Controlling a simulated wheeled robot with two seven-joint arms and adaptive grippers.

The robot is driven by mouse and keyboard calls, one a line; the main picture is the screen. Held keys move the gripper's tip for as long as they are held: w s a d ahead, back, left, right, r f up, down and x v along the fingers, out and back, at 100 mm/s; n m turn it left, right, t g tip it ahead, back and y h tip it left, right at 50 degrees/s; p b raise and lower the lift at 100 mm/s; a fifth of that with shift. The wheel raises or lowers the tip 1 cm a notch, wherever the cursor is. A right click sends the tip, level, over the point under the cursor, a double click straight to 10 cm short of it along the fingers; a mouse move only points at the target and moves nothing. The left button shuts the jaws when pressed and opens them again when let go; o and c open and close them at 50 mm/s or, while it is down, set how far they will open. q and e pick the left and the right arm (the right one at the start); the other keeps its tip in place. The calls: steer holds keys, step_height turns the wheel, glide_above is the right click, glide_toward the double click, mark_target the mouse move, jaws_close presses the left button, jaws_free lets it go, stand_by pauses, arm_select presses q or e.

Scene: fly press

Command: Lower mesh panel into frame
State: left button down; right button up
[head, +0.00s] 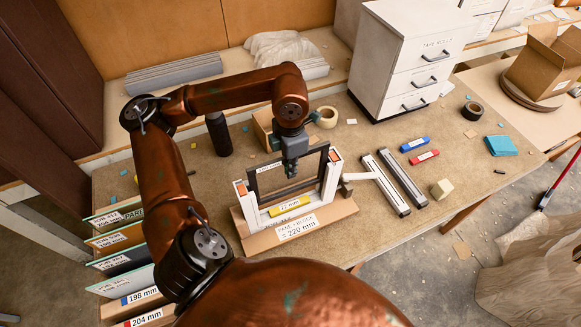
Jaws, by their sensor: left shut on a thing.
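The mesh panel (324,163) is a dark rectangle standing upright between the two posts of a white U-shaped frame (334,178). My left gripper (290,170) reaches down from above and is shut on the panel near the middle of its top edge. The gripper hides part of the panel. The panel's lower edge appears to be above the frame's bottom rail, where a yellow block (289,207) marked 22 mm lies. I cannot tell how well its sides sit in the posts. My right gripper is not in view.
The frame stands on a cardboard-coloured base (340,210) on the workbench. Two grey rails (386,186), a blue marker (414,144) and a red marker (424,157) lie to the right. A white drawer unit (408,60) stands behind. A dark cylinder (218,134) stands to the left.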

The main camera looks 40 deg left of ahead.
mark_target(290, 189)
arm_select(q)
steer(key=shift+f+b, duration=2.55)
steer(key=shift+f, duration=0.65)
steer(key=shift+f+b, duration=0.9)
steer(key=shift+f, duration=0.25)
steer(key=c, duration=2)
jaws_free()
steer(key=shift+c, duration=0.2)
steer(key=shift+r, duration=0.1)
step_height(290, 189, up, 12)
